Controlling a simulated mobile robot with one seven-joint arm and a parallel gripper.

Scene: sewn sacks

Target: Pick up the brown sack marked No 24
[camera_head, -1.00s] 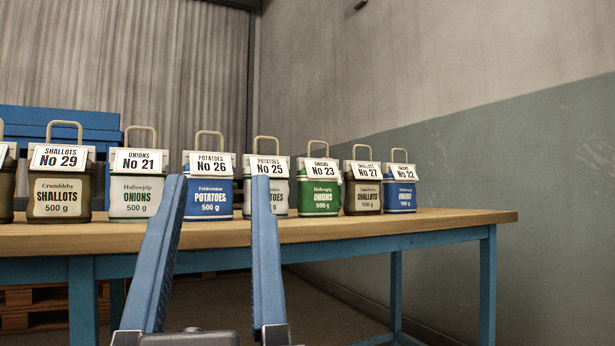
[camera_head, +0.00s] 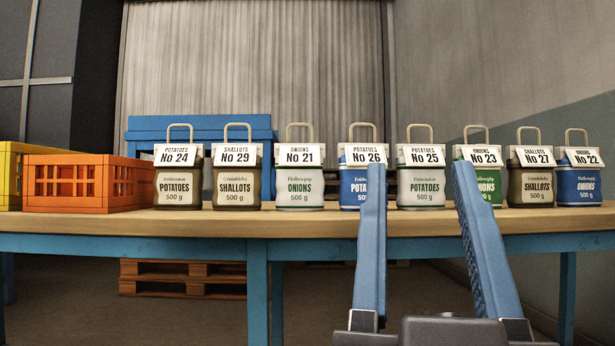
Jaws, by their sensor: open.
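The brown sack marked No 24 (camera_head: 178,188) stands upright on the table at the left end of the row. Its label reads Potatoes, 500 g, and a beige loop handle rises above its white tag. My gripper (camera_head: 417,178) is open and empty, its two blue fingers pointing toward the row well to the right of No 24. The fingers partly cover the blue sack No 26 (camera_head: 352,186) and the green sack No 23 (camera_head: 490,183). The white sack No 25 (camera_head: 421,187) shows between the fingers.
An orange crate (camera_head: 75,183) stands close to the left of No 24, with a yellow crate (camera_head: 10,178) beside it. The brown sack No 29 (camera_head: 237,187) is close on the right. Blue crates (camera_head: 200,130) are behind. The wooden tabletop (camera_head: 300,222) is clear in front.

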